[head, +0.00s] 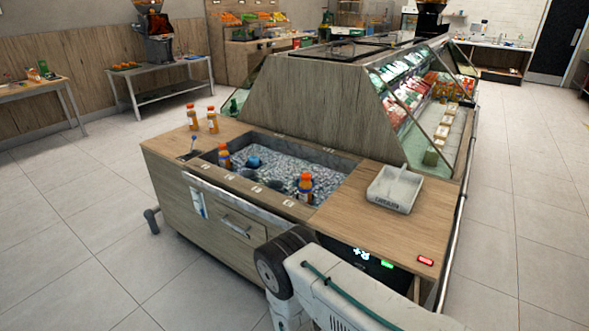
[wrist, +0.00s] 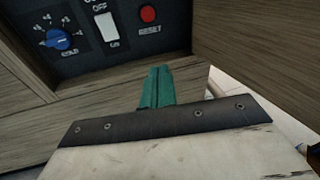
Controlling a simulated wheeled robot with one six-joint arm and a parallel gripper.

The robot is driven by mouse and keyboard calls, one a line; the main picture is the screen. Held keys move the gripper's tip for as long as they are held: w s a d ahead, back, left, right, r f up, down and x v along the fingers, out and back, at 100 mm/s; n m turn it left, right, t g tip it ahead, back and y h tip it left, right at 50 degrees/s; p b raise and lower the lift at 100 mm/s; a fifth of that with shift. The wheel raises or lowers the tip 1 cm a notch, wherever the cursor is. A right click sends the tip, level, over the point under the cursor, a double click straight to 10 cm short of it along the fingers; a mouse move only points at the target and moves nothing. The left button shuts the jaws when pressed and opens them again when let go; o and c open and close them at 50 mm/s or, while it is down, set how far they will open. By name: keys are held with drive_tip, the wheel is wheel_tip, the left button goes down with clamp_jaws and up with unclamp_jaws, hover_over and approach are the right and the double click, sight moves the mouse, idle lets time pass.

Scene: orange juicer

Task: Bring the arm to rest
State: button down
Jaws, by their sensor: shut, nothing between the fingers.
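My gripper (wrist: 157,86) shows in the wrist view as two green fingers pressed together, with nothing between them. It is in front of a wooden cabinet face, just below a dark control panel (wrist: 100,38) with a blue knob, a white switch and a red reset button. I cannot tell whether the fingertips touch the wood. In the head view my white and black arm (head: 345,290) reaches in from the bottom, close to the front of the counter. The gripper itself is hidden or out of frame there.
The wooden counter (head: 345,222) holds an ice bin with orange-capped bottles (head: 305,188) and a white tray (head: 395,187). Two bottles (head: 212,120) stand at its left end. A metal rail (head: 245,200) runs along its front. Tiled floor (head: 75,225) is free at left.

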drive_tip(key=s+d+r+m+g, duration=0.2)
drive_tip(key=r+m+g, duration=0.3)
drive_tip(key=r, duration=0.6)
drive_tip(key=s+d+r+m+g, duration=0.15)
drive_tip(key=r+m+g, duration=0.4)
drive_tip(key=r, duration=0.55)
drive_tip(key=s+d+r+m+g, duration=0.15)
drive_tip(key=r+m+g, duration=0.4)
drive_tip(key=r, duration=0.55)
drive_tip(key=s+d+r+m+t+y, duration=0.1)
drive_tip(key=s+r+m+t+y, duration=0.1)
drive_tip(key=s+r, duration=0.4)
drive_tip(key=s+d+r+m+t+y, duration=0.1)
drive_tip(key=s+r+m+y, duration=0.4)
drive_tip(key=r, duration=0.7)
drive_tip(key=s+d+r+m+t+y, duration=0.1)
drive_tip(key=s+r+m+t+y, duration=0.2)
drive_tip(key=s+r, duration=0.4)
drive_tip(key=shift+s+r+m+y, duration=0.2)
drive_tip(key=shift+r+m+y, duration=0.5)
drive_tip(key=shift+r+y, duration=0.45)
drive_tip(key=shift+f, duration=0.15)
